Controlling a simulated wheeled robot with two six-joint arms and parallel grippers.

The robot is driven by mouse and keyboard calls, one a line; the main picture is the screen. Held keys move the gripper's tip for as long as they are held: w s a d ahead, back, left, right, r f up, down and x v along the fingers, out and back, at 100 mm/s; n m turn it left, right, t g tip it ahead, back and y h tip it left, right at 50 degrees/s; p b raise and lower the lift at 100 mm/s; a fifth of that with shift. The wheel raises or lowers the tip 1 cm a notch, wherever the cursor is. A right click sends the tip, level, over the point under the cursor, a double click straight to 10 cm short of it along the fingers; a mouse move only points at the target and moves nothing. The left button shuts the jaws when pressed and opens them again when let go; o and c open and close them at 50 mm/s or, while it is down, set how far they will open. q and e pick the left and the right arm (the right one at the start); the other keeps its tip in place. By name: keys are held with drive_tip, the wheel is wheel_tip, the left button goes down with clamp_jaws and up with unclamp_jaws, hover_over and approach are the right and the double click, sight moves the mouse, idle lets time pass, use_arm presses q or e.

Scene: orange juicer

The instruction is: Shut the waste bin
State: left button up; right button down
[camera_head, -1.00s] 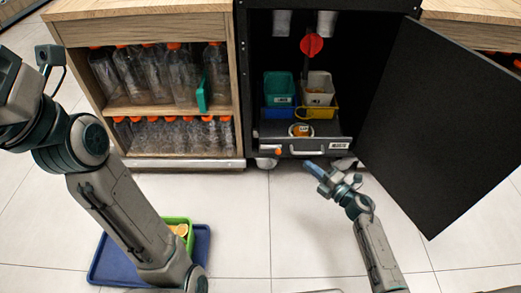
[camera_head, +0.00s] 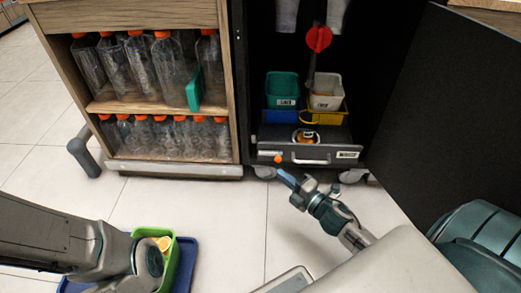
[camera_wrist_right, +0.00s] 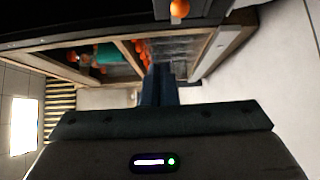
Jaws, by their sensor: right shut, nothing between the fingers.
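The waste bin looks like the low dark drawer (camera_head: 335,154) at the bottom of the black cabinet, with a pale bar handle (camera_head: 311,161) and labels on its front. It stands pulled out, with its inside and an orange-and-white round item (camera_head: 305,137) showing from above. My right gripper (camera_head: 286,179) is shut and empty in front of the drawer's left part, near a small orange ball (camera_head: 278,159). Whether the fingertips touch the drawer cannot be told. In the right wrist view the shut fingers (camera_wrist_right: 158,85) hold nothing. My left arm shows at lower left, but its gripper cannot be made out.
The black cabinet door (camera_head: 455,120) stands wide open on the right. Teal (camera_head: 282,85) and white (camera_head: 325,92) bins stand above the drawer. A bottle shelf (camera_head: 170,170) is at left. A green crate (camera_head: 170,270) on a blue tray (camera_head: 186,262) lies on the floor.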

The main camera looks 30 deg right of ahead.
drive_tip(key=d+p+x, duration=0.1)
drive_tip(key=d+x, duration=0.1)
drive_tip(key=x, duration=0.9)
drive_tip(key=shift+w+d+p, duration=0.25)
drive_tip(key=shift+w+p, duration=0.05)
drive_tip(key=shift+w, duration=0.3)
